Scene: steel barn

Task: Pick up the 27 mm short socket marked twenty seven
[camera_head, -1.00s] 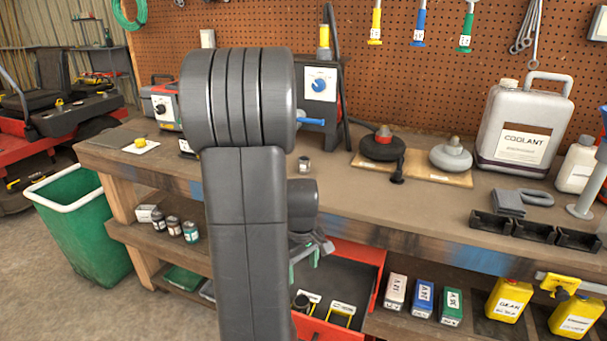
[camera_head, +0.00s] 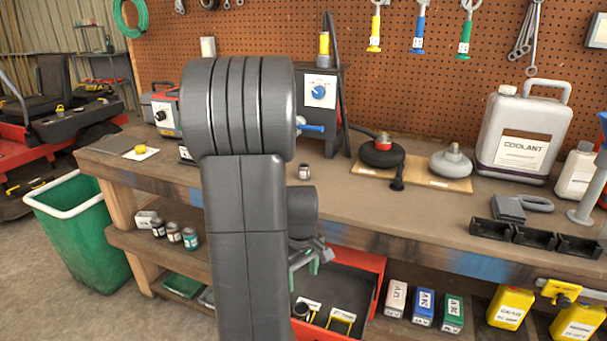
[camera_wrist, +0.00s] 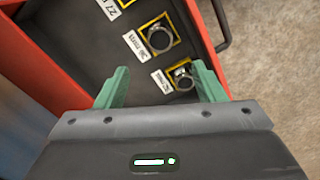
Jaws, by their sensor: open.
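My gripper (camera_wrist: 160,68) is open and empty, its two green fingers apart above the open red drawer; it also shows in the head view (camera_head: 304,264), partly behind my arm. In the wrist view, a white label (camera_wrist: 108,8) that seems to read 27 lies at the top edge, beside a yellow outline (camera_wrist: 126,2) that is cut off.
The red drawer (camera_head: 372,290) is pulled out below the bench. The drawer wall (camera_wrist: 50,55) runs left of my fingers. Small boxes (camera_head: 424,308) and yellow bottles (camera_head: 510,306) stand right of the drawer.

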